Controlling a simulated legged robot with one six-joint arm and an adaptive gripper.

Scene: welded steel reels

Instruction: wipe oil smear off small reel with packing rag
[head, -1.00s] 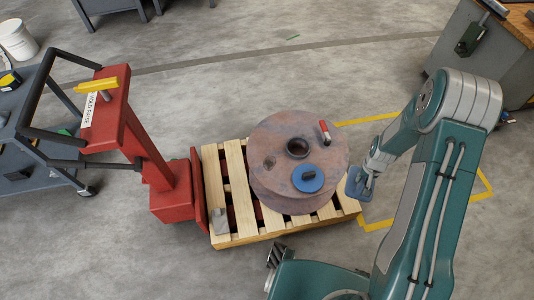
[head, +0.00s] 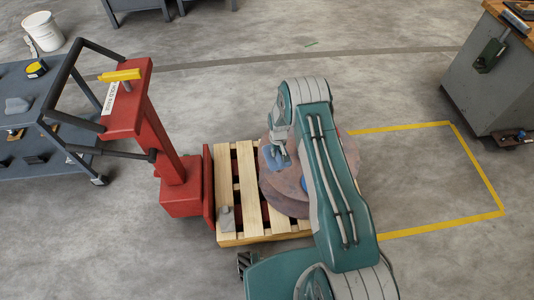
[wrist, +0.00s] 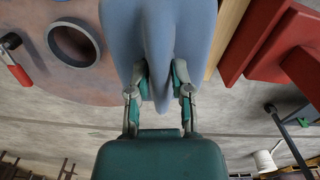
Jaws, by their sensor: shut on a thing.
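The reel (head: 285,192) is a rusty steel disc lying flat on a wooden pallet (head: 268,238). My arm covers much of it in the head view. My gripper (wrist: 160,88) is shut on a blue-grey packing rag (wrist: 160,35), which hangs in soft folds. In the head view the rag (head: 281,157) is over the left part of the reel; I cannot tell whether it touches. The reel's round hub hole (wrist: 75,43) shows left of the rag in the wrist view. I cannot make out the oil smear; the rag or arm may hide it.
A red-handled tool (wrist: 17,68) lies on the reel. A red pallet truck (head: 180,192) stands at the pallet's left end. A grey wedge-shaped piece (head: 227,218) is on the slats. A dark cart (head: 60,178) stands left, a grey bench (head: 487,85) right. Floor is clear inside the yellow lines.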

